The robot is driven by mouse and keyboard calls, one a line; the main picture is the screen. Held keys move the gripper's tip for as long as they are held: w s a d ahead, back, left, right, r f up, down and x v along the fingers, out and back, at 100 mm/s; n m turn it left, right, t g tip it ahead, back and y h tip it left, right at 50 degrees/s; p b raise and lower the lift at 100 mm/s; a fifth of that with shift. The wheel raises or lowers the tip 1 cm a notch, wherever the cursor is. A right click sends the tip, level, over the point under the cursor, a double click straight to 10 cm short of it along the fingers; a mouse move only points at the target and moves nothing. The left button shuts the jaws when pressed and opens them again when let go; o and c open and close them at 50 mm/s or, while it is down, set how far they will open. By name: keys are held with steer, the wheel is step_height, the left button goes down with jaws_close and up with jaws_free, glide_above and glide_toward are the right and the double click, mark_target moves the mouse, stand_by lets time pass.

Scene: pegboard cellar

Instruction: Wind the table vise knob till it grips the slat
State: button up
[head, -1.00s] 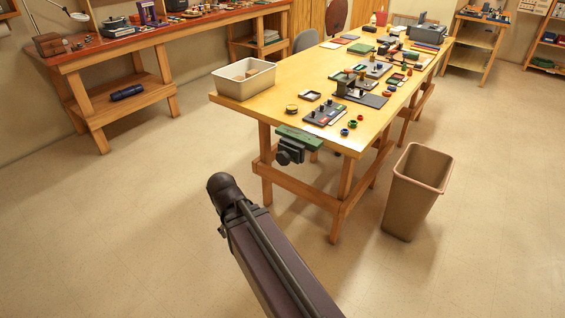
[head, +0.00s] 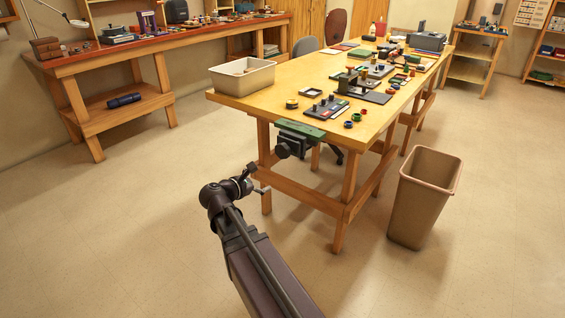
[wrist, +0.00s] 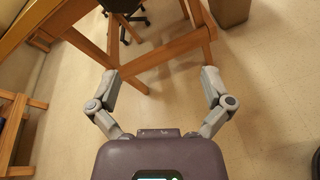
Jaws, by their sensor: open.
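The dark table vise (head: 293,146) hangs on the front edge of the wooden worktable. A flat green strip (head: 302,130), which looks like the slat, lies along its top. A blocky dark part (head: 283,151) faces me and may be the knob; it is too small to be sure. I cannot tell whether the jaws touch the strip. My gripper (head: 257,182) is in front of and below the vise, apart from it. In the wrist view my gripper (wrist: 160,74) is open and empty, its two fingers spread wide; the vise does not show there.
The worktable (head: 235,103) carries a cream bin (head: 243,76) near its left corner and several small parts. A tan waste bin (head: 424,195) stands on the floor at right. Table legs and a brace (wrist: 165,59) lie beyond my fingers. The floor in front is clear.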

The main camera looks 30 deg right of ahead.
mark_target(281, 153)
steer(key=w+n, duration=0.1)
steer(key=r+n+t+h+b, duration=0.1)
steer(key=n, duration=0.1)
steer(key=w+n+t+h+b, duration=0.1)
steer(key=shift+w+d+r+n, duration=0.1)
steer(key=shift+w+r+n, duration=0.2)
steer(key=shift+r+n, duration=0.1)
steer(key=shift+d, duration=0.15)
steer(key=shift+r+x, duration=0.15)
steer(key=shift+x, duration=3.25)
steer(key=shift+r+x, duration=0.1)
steer(key=shift+x, duration=3.3)
steer(key=c, duration=0.9)
